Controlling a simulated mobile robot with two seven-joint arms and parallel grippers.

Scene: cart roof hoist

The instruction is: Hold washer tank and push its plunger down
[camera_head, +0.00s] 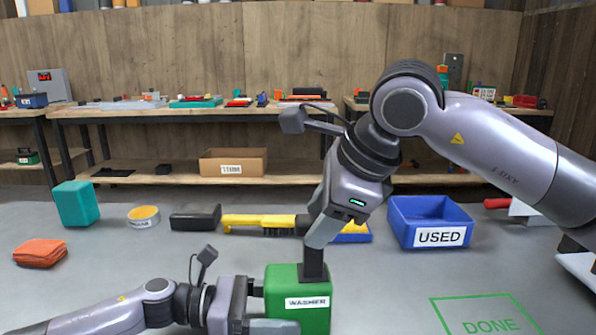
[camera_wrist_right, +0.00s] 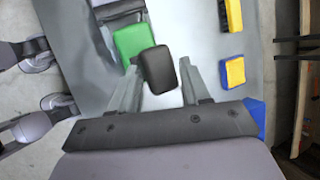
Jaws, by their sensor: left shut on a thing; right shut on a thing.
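The green washer tank (camera_head: 312,318), labelled WASHER, stands at the lower middle of the table in the head view. Its dark plunger (camera_head: 314,268) rises from the top. My left gripper (camera_head: 262,308) is shut on the tank from its left side. My right gripper (camera_head: 318,238) comes down from above and is shut on the plunger, its fingers hiding the plunger's upper part. In the right wrist view the plunger's black top (camera_wrist_right: 159,72) lies between my fingers, with the green tank (camera_wrist_right: 133,40) beyond it.
A blue USED bin (camera_head: 400,232) stands to the right, near a green DONE outline (camera_head: 482,315) on the table. Behind lie a yellow brush (camera_head: 262,222) and a black block (camera_head: 195,220). A teal block (camera_head: 76,203), a tape roll (camera_head: 143,216) and an orange cloth (camera_head: 40,252) are at left.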

